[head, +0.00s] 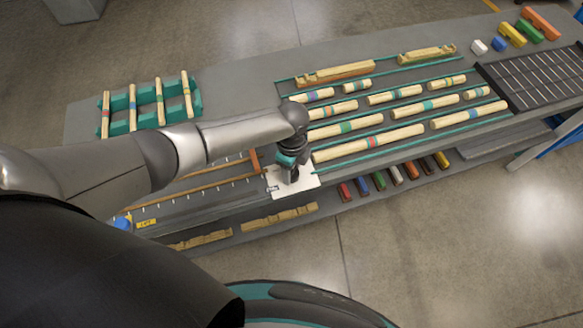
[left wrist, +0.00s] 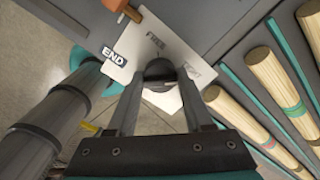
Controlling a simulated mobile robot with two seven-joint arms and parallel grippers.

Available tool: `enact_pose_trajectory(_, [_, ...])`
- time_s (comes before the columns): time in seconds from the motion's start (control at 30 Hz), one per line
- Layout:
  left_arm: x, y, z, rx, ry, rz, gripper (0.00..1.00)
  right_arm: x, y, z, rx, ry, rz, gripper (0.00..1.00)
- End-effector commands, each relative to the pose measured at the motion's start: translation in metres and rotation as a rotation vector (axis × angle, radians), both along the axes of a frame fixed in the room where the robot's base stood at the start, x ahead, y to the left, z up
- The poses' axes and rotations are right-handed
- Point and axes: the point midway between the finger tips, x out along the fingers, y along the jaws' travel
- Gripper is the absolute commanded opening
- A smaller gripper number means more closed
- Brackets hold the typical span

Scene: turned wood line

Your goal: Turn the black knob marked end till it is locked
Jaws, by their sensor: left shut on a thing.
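The black knob (left wrist: 158,68) sits on a white plate (left wrist: 124,45) at the top centre of the left wrist view. The plate bears the label END at its left, FREE above the knob, and a further label at the right, partly hidden and hard to read. My left gripper (left wrist: 160,80) is shut on the knob, one finger on each side. In the head view my left gripper (head: 290,174) comes down over the white plate (head: 306,181) and hides most of the knob. Which label the knob points to cannot be told. My right gripper is not in view.
Striped turned wood pieces (head: 368,143) lie in rows between teal rails right of the plate. A teal rack (head: 120,103) with several spindles stands at the left. An orange-edged rail (head: 254,161) ends near the plate. Small coloured blocks (head: 379,181) line a lower shelf.

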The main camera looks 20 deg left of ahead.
Motion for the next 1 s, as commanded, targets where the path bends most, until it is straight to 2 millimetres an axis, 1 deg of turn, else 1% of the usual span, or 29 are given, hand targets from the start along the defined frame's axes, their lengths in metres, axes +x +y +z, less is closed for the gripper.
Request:
enact_pose_trajectory(0.37, [0.0000,-0.0015,0.0004,-0.003,0.000,-0.008,0.00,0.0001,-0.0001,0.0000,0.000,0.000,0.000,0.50])
enact_pose_trajectory(0.4, [0.0000,-0.0015,0.0004,-0.003,0.000,-0.008,0.54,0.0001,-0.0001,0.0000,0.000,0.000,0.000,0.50])
enact_pose_trajectory(0.63, [-0.0001,-0.0009,0.0002,-0.001,-0.001,-0.006,0.80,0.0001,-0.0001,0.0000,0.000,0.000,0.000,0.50])
enact_pose_trajectory(0.87, [-0.0001,-0.0004,0.0001,-0.001,0.000,-0.005,0.81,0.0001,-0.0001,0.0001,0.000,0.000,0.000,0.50])
enact_pose_trajectory(1.0, [0.0003,-0.0004,0.0052,-0.001,-0.001,-0.005,0.81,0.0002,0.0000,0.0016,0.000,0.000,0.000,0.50])
